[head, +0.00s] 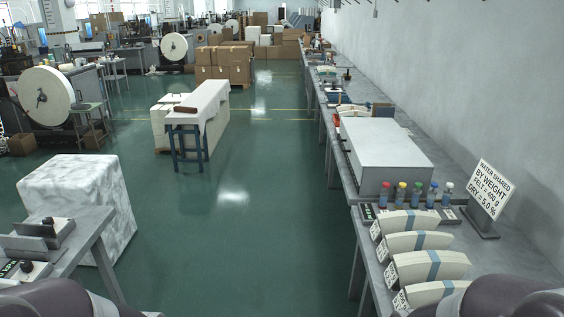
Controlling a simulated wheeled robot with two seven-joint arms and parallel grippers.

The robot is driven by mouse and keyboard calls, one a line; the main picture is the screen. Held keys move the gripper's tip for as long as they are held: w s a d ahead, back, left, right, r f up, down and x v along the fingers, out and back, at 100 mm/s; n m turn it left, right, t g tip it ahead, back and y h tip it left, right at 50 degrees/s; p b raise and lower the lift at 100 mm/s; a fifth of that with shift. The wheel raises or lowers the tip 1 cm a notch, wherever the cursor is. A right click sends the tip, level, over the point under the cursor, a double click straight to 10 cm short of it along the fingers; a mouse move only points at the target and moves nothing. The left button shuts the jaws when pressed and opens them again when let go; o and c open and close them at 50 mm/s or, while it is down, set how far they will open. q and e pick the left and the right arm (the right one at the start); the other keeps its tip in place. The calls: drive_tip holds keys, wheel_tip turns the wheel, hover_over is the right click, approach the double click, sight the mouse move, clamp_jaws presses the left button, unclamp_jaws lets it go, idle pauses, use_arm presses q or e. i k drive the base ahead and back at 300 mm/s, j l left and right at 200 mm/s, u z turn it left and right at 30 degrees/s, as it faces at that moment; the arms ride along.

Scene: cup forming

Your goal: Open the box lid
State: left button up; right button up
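A large pale grey box (388,143) sits on the long bench (335,150) along the right wall. Its top is flat and looks shut, and I cannot make out a lid seam, hinge or handle. The inside of the box is hidden. Neither of my grippers shows in the head view. Only dark rounded parts of my arms appear at the bottom left and bottom right corners, well short of the box.
Several bottles with coloured caps (415,195) stand just in front of the box. A sign (489,189) stands to their right. Several curved cream pieces with blue bands (430,265) lie nearer. A marbled block (80,205) stands left. The green floor (235,240) between is clear.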

sight(372, 142)
drive_tip(key=i+j+z, duration=0.2)
drive_tip(key=i+z, duration=0.25)
drive_tip(key=i, duration=0.15)
drive_tip(key=i+j+z, duration=0.45)
drive_tip(key=i, duration=0.15)
drive_tip(key=i+j+z, duration=0.85)
drive_tip(key=j, duration=0.45)
drive_tip(key=i+j, duration=0.15)
drive_tip(key=j, duration=0.2)
drive_tip(key=i+j, duration=0.15)
drive_tip(key=j, duration=0.25)
drive_tip(key=i+j, duration=0.2)
drive_tip(key=j, duration=0.15)
drive_tip(key=i+j+z, duration=0.1)
drive_tip(key=j, duration=0.25)
drive_tip(key=i+j, duration=0.2)
drive_tip(key=j, duration=0.15)
drive_tip(key=i+j, duration=0.15)
drive_tip(key=j, duration=0.25)
